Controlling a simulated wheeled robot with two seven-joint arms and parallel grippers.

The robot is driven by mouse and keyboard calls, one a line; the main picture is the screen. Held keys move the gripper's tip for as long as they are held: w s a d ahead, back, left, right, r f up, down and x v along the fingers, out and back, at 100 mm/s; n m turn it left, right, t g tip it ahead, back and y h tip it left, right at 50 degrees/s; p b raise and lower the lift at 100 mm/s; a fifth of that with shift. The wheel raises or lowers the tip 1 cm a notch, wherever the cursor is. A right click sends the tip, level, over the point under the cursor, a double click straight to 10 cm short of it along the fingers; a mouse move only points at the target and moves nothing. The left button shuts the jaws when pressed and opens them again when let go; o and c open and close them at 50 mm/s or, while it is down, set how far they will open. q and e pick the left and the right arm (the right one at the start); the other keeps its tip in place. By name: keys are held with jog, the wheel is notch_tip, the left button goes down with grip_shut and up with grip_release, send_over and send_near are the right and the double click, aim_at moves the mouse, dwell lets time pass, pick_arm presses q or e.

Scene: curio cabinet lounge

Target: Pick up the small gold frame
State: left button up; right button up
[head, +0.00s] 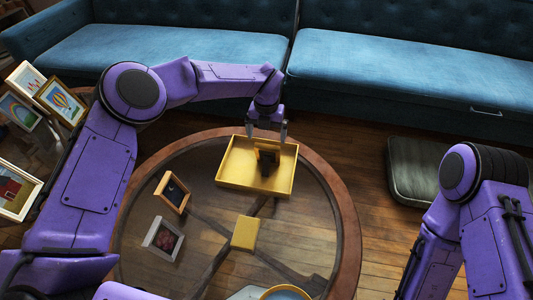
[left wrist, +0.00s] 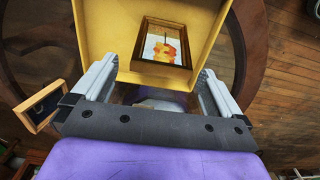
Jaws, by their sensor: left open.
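A small gold-brown frame (left wrist: 164,66) with a picture of orange and red flowers is in the yellow tray (left wrist: 105,40). In the head view the small frame (head: 267,161) looks dark and stands in the right half of the tray (head: 238,180) on the round table. My left gripper (head: 267,128) is open over the tray's far edge, close to the frame. In the left wrist view its two fingers (left wrist: 157,70) are spread wide, with the frame between and beyond the tips. I cannot tell whether they touch it. My right arm shows, but its gripper does not.
On the table (head: 345,215) are a wooden frame (head: 173,192), a silver frame (head: 163,238) and a yellow block or book (head: 245,233). More frames, including a gold balloon one (head: 61,101), stand at left. A blue sofa (head: 400,85) lies behind; a dark cushion (head: 412,172) is right.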

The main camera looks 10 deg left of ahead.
aim_at(268, 152)
pick_arm(q)
jog(key=f, duration=0.3)
jog(key=f+b, duration=0.1)
jog(key=f, duration=0.2)
jog(key=f+b, duration=0.1)
jog(key=f, duration=0.2)
jog(key=shift+d+f, duration=0.25)
jog(key=shift+d, duration=0.05)
jog(key=shift+r, duration=0.1)
jog(key=c, duration=0.8)
